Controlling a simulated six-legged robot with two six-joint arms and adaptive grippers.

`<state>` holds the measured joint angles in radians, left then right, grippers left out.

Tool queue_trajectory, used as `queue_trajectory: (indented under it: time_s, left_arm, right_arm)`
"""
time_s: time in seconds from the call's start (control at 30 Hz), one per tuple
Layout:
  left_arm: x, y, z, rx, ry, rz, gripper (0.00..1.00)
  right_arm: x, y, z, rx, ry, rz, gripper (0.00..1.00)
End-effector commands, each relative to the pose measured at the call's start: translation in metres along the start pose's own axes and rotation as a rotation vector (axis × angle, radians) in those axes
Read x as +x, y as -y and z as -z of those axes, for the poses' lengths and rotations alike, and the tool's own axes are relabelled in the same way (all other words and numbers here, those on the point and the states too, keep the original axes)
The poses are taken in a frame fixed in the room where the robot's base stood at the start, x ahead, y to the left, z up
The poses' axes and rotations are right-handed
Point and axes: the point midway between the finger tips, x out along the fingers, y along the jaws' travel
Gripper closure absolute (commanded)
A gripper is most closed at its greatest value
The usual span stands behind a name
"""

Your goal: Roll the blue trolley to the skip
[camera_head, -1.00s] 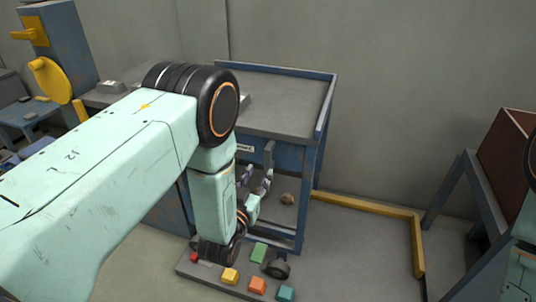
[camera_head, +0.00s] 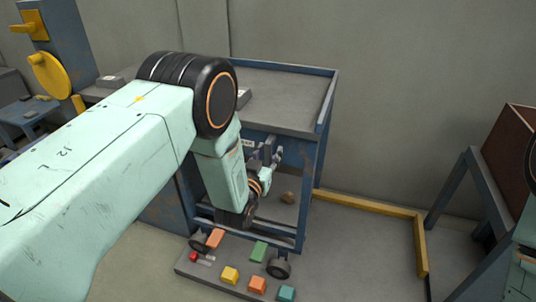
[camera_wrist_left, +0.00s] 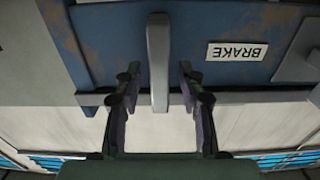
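The blue trolley (camera_head: 311,180) stands against the wall, with a grey top and wheels below. A grey brake lever (camera_wrist_left: 158,60) hangs on its front, beside a BRAKE label (camera_wrist_left: 237,51). My left gripper (camera_head: 266,156) is at this front. In the wrist view its open fingers (camera_wrist_left: 158,82) stand on either side of the lever, with gaps to both. My right gripper is out of view. A brown-sided bin on blue legs (camera_head: 508,140) stands at the right; I cannot tell if it is the skip.
A low board (camera_head: 205,276) with several coloured blocks lies before the trolley. A yellow floor rail (camera_head: 370,206) runs right of the trolley and turns toward me. A small brown lump (camera_head: 288,197) is on the trolley's lower part. Bare floor (camera_head: 345,260) lies between trolley and bin.

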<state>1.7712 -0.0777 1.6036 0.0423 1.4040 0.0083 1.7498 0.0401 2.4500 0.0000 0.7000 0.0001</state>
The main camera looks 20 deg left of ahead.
Motion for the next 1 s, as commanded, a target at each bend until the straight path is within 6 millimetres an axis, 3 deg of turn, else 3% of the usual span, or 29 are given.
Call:
queue_trajectory:
  time_s: [0.47, 1.0]
  left_arm:
    - [-0.0006, -0.0001, -0.0005, 0.000, 0.001, 0.000, 1.00]
    - [-0.0007, -0.0001, -0.0006, 0.000, 0.001, 0.000, 1.00]
  right_arm:
    - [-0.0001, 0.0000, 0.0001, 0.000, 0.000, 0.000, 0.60]
    - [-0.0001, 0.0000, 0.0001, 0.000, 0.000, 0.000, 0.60]
